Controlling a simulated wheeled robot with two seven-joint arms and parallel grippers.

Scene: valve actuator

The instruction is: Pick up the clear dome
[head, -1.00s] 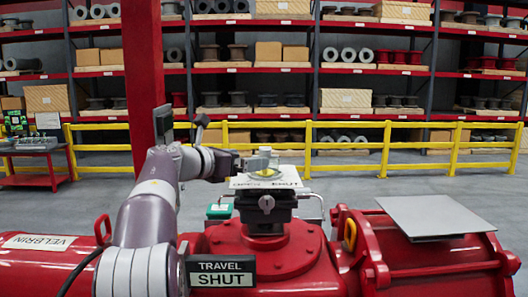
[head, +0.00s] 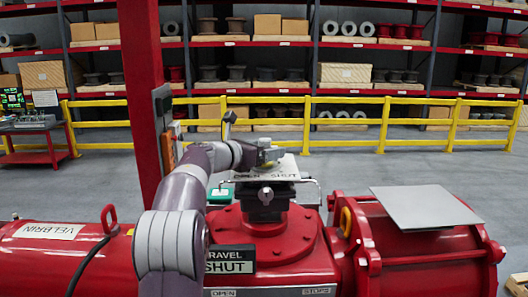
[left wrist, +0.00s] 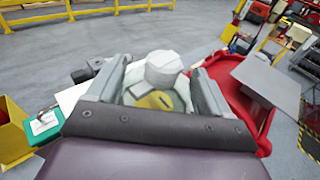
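The clear dome (head: 270,153) sits on the plate marked OPEN and SHUT (head: 262,175), on top of the red valve actuator (head: 265,235). In the left wrist view the dome (left wrist: 163,68) has a pale round top, with a yellow indicator (left wrist: 155,100) showing under it. My left gripper (head: 257,155) is at the dome's level from the left. In the left wrist view its two fingers (left wrist: 160,92) stand wide apart, one on each side of the dome. I cannot tell whether they touch it. My right gripper is not in view.
A flat grey plate (head: 425,208) lies on the red cylinder at the right. A sign reading SHUT (head: 228,261) stands in front, partly behind my left arm. A red post (head: 143,90) stands at the left.

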